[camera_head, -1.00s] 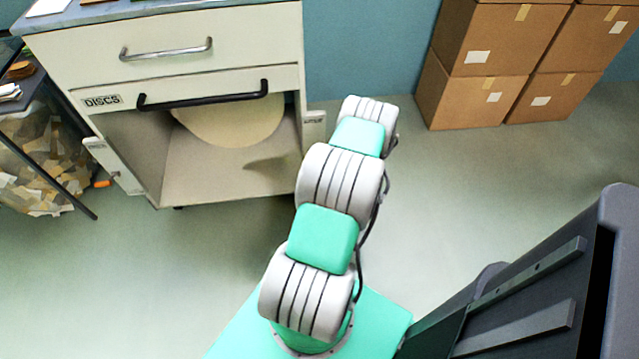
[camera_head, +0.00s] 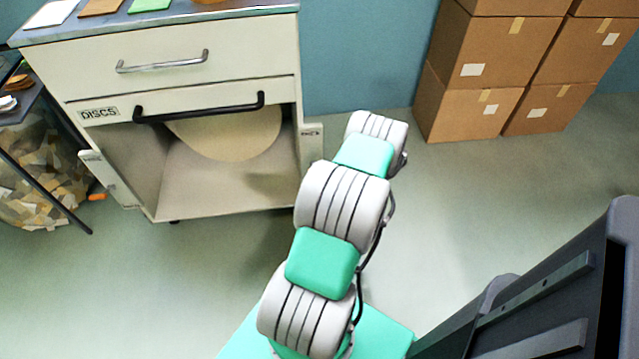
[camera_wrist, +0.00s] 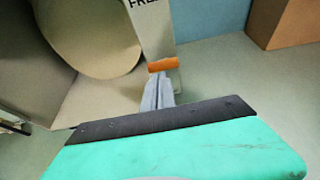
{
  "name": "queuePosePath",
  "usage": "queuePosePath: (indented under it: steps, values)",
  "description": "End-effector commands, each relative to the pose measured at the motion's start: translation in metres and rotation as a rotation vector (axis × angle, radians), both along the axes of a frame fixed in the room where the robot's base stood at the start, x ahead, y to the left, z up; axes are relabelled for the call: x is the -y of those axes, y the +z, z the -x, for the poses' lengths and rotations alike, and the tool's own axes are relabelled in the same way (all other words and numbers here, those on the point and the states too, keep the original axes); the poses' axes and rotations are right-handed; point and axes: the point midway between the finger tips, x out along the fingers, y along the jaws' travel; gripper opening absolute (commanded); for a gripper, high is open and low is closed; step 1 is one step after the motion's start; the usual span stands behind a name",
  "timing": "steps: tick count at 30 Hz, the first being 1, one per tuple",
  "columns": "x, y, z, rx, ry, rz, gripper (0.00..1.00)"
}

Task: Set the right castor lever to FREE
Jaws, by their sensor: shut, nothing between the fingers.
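The right castor lever (camera_wrist: 163,64) is a short orange bar in the wrist view, at the foot of the cabinet's right post, below a label (camera_wrist: 145,3) that reads FREE and is partly cut off. My gripper (camera_wrist: 158,82) is shut and empty, its grey fingertips right at the lever's near side. I cannot tell whether they touch it. In the head view my own arm hides the gripper and this lever. The cabinet (camera_head: 205,82) is cream, with a drawer and an open bay marked DISCS.
Another orange lever (camera_head: 97,197) sticks out at the cabinet's left foot. A bin of paper scraps (camera_head: 38,195) stands at the left. Cardboard boxes (camera_head: 500,50) are stacked at the back right, also in the wrist view (camera_wrist: 295,25). The floor between cabinet and boxes is clear.

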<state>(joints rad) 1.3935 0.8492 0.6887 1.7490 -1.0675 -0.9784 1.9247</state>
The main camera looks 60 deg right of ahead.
Motion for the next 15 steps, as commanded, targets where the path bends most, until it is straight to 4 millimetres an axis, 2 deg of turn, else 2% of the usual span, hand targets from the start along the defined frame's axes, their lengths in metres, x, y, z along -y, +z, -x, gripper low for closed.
queuePosePath:
  steps: [1, 6, 10, 15]
  values:
    - [-0.002, 0.019, 0.003, -0.002, -0.001, -0.003, 0.00]
    - [-0.008, 0.053, 0.011, -0.003, -0.006, -0.006, 0.00]
    - [-0.011, 0.066, 0.013, -0.005, -0.006, -0.009, 0.00]
    - [-0.013, 0.070, 0.013, -0.005, -0.005, -0.011, 0.00]
